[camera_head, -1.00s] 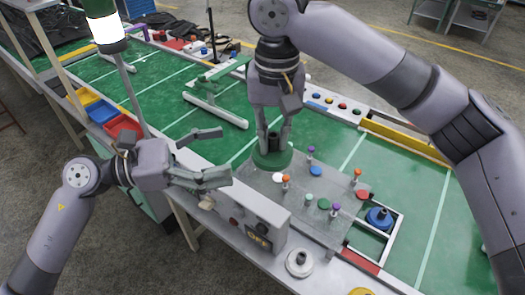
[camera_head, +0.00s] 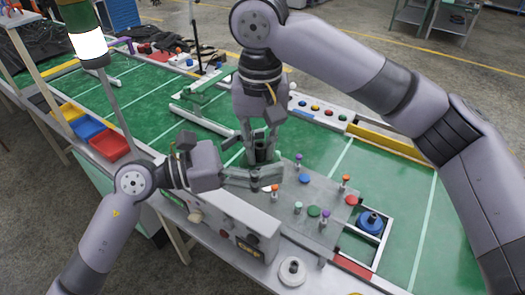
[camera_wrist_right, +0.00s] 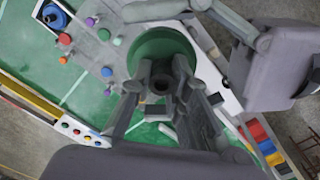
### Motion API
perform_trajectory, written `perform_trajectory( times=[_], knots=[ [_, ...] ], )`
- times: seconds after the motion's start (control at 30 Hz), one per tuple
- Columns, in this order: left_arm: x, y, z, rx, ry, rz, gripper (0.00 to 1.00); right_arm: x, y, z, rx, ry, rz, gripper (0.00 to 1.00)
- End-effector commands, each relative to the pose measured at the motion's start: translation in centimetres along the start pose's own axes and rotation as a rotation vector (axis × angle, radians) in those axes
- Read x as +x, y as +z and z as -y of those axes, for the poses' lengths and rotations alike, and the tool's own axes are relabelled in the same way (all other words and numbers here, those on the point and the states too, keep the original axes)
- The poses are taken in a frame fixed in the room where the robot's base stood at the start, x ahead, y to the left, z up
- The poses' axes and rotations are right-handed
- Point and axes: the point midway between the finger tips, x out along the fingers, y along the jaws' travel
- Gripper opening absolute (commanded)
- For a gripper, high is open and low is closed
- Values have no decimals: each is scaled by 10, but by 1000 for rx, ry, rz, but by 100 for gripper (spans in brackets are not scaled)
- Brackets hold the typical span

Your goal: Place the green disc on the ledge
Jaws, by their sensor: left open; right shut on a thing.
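The green disc (camera_wrist_right: 148,47) with its dark hub is in my right gripper (camera_wrist_right: 166,84), whose fingers are shut on the hub. In the head view the right gripper (camera_head: 262,146) points down and hides most of the disc. My left gripper (camera_head: 272,178) is open, its fingers reaching in from the left close beside the disc. In the right wrist view the left fingers pass along the disc's far edge; I cannot tell whether they touch it. Which surface is the ledge is unclear; a white strip (camera_head: 318,281) runs along the table's front edge.
A grey plate (camera_head: 325,228) with several coloured pegs and discs lies right of the grippers. A blue disc (camera_head: 371,222) sits in a white frame. A white disc (camera_head: 292,270) rests at the front, beside a grey box (camera_head: 228,230). Coloured bins (camera_head: 108,146) stand at left.

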Motion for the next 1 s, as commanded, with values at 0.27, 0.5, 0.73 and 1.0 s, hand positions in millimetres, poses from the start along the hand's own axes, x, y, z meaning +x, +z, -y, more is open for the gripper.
perform_trajectory(
  times=[0.27, 0.5, 0.73, 1.0],
  knots=[
    [0, 0, 0, 0, 0, 0, 63, 0, 0, 0, 0, 0, 0, 0],
    [0, 0, 0, 0, 0, 0, 47, 0, 0, 0, 0, 0, -1, 0],
    [0, 0, 1, 0, -3, 0, 32, 0, 0, 0, 1, -1, -2, 0],
    [0, 0, 2, 1, -5, 0, 55, 0, -1, 0, 3, -2, -3, 0]
  ],
)
